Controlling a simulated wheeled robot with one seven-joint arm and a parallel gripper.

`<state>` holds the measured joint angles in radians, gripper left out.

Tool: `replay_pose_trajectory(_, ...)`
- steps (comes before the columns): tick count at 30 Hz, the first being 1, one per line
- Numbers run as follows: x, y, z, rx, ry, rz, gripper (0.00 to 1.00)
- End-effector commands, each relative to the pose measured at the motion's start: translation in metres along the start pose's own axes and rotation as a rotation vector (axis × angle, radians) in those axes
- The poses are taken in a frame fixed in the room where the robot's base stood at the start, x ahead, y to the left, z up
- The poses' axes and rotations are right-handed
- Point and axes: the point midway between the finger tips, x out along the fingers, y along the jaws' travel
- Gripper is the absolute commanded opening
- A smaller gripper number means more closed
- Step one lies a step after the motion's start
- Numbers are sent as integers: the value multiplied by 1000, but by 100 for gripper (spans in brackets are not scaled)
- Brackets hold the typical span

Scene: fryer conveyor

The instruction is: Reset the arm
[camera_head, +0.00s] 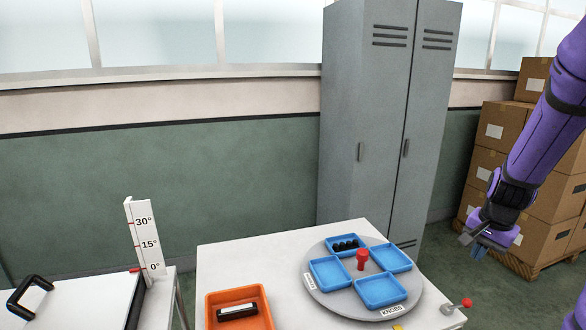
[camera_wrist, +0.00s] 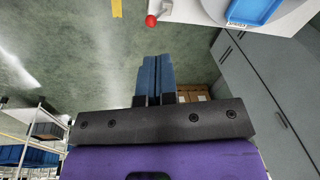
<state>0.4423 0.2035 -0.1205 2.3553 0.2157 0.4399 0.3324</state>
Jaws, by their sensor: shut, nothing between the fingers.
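My gripper (camera_head: 475,246) hangs at the right of the head view, at the end of my purple arm. It is off the table's right side and touches nothing there. In the wrist view its two blue fingers (camera_wrist: 152,80) lie side by side, shut with nothing between them. Floor shows beyond the fingertips.
A white table (camera_head: 226,258) bears a grey turntable (camera_head: 345,293) with blue trays and a red knob (camera_head: 363,259). An orange tray (camera_head: 263,309) holds a dark-and-white piece. A red-tipped lever (camera_head: 466,303) juts from the right edge. Grey lockers (camera_head: 365,120) and stacked boxes (camera_head: 497,135) stand behind.

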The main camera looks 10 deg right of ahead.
Motion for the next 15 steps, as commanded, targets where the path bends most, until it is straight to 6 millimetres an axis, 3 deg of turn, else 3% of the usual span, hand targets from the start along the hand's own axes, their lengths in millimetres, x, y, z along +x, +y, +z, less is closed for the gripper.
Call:
replay_pose_trajectory(1, -18, -10, 10, -51, 11, -20, 0)
replay_pose_trajectory(6, -68, -31, 46, -220, 33, -63, 0)
replay_pose_trajectory(15, -144, -42, 116, -513, 86, -123, 0)
